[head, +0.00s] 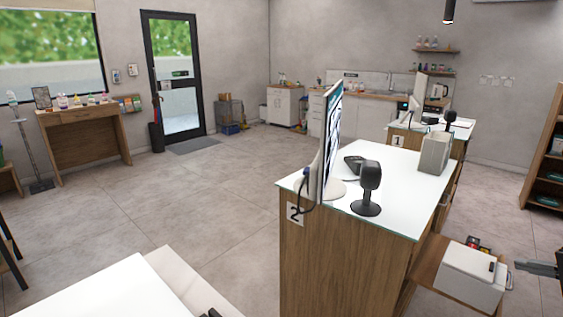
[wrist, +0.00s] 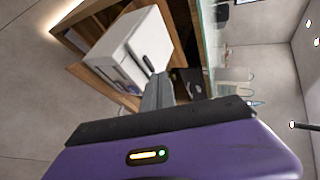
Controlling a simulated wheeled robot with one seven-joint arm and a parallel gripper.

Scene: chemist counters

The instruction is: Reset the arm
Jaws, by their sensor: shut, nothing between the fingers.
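My gripper (head: 519,265) shows at the right edge of the head view, dark and pointing left, just right of a white box-shaped machine (head: 462,278). In the wrist view, my gripper (wrist: 158,82) has its grey fingers together with nothing between them. The white machine also shows in the wrist view (wrist: 125,52), beyond the fingertips on a wooden shelf. I cannot tell whether the fingers touch it. Most of the arm is out of view.
A counter (head: 395,205) marked 2 stands left of the machine, with a monitor (head: 332,145), a black scanner (head: 369,185) and a grey box (head: 435,153) on top. A wooden shelf unit (head: 548,165) is at the right. Open floor (head: 190,205) lies at the left.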

